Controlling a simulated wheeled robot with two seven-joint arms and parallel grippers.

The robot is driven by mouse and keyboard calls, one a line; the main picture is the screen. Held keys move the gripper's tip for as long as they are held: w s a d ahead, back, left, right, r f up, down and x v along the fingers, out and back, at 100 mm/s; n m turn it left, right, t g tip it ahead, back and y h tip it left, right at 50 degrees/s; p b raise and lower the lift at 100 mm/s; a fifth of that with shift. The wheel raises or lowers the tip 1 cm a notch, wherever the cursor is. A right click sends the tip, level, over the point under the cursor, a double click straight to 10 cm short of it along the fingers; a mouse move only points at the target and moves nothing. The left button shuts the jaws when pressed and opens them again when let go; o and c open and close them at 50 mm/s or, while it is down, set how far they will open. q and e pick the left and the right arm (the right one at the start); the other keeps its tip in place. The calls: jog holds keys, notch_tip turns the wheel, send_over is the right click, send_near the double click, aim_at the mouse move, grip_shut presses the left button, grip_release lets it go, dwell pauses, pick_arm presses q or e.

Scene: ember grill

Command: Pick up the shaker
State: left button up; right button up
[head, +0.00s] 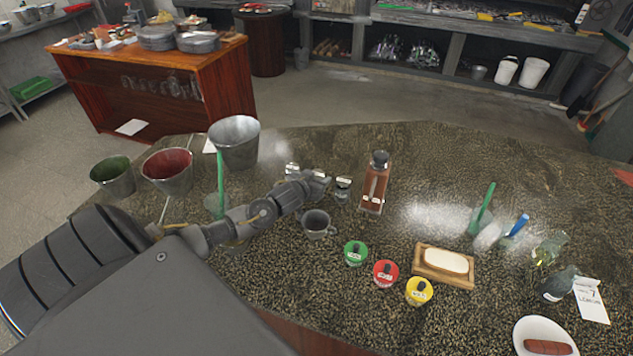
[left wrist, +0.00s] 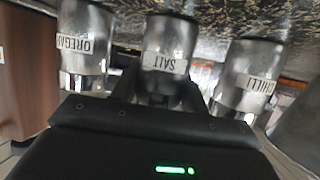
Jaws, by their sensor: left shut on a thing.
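Three glass shakers stand in a row. In the left wrist view they appear upside down, labelled OREGANO (left wrist: 84,45), SALT (left wrist: 167,60) and CHILLI (left wrist: 248,78). My left gripper (head: 319,181) is at the middle, salt shaker. It also shows in the left wrist view (left wrist: 160,95), with its fingers on both sides of the salt shaker and shut on it. In the head view the gripper mostly hides the salt shaker; the oregano shaker (head: 343,189) is just right of it and the chilli shaker (head: 292,169) to the left. My right gripper is not in view.
A brown bottle (head: 375,185) stands close right of the shakers. A metal bucket (head: 236,143) is at the left, a grey mug (head: 317,224) just in front.

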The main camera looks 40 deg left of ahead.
pick_arm(q)
jog(key=shift+r+b, duration=0.35)
jog(key=shift+b, duration=0.05)
jog(key=shift+s+r, duration=0.1)
jog(key=shift+r, duration=0.05)
jog(key=s+b, duration=0.1)
jog(key=s, duration=0.1)
jog(key=s+b, duration=0.1)
jog(key=s, duration=0.1)
jog(key=shift+d, duration=0.4)
notch_tip(320, 180, up, 14)
jog(key=p, duration=0.1)
jog(key=shift+w+p, duration=0.2)
jog(key=shift+p, duration=0.2)
jog(key=shift+a, duration=0.1)
